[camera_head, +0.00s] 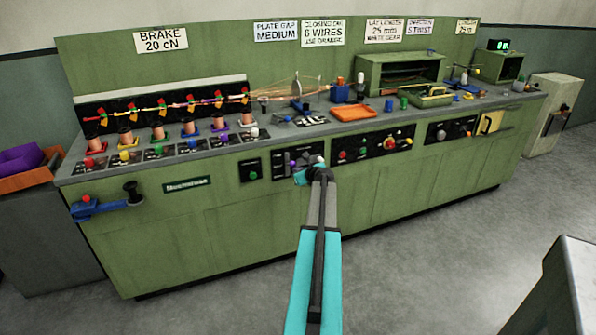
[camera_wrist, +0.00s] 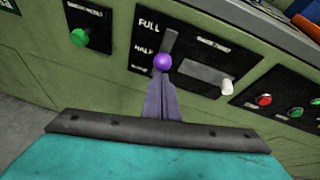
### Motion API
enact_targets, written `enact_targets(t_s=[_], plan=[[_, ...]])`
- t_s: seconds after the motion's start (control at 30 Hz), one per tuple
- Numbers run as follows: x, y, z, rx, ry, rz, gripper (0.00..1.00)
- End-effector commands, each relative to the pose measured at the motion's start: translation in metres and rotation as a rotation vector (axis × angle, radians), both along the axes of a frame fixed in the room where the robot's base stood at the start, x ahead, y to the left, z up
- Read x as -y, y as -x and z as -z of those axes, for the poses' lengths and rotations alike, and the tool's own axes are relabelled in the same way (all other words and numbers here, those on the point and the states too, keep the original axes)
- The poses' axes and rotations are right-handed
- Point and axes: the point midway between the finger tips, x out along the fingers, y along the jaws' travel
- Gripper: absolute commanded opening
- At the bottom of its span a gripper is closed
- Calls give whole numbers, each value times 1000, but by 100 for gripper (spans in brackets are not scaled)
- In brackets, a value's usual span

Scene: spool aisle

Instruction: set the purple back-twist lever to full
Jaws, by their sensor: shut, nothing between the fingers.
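The purple lever knob (camera_wrist: 162,62) stands out from a black panel in the wrist view, beside the labels FULL, HALF and a third, blurred one. It appears level with the span between HALF and the lowest label; grey slot shows above it, toward FULL. In the head view the purple knob (camera_head: 292,163) is small, just above and left of my gripper (camera_head: 312,174). In the wrist view my gripper (camera_wrist: 161,88) is shut and empty, its tips just below the knob. I cannot tell whether they touch it.
A white-knobbed lever (camera_wrist: 227,87) sits to the right on the same panel. A green button (camera_wrist: 79,37) is to the left, and a red button (camera_wrist: 265,99) is on the panel farther right. The bench top (camera_head: 270,135) above is crowded; the floor in front is clear.

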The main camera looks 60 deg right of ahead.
Motion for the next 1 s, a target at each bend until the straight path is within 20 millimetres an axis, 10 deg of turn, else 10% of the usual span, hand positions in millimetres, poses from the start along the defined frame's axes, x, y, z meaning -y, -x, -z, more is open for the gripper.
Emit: enact_targets(t_s=[0.37,1.0], plan=[[3,-9,-15,21,12,5,0],[-22,25,19,2,2,-6,0]])
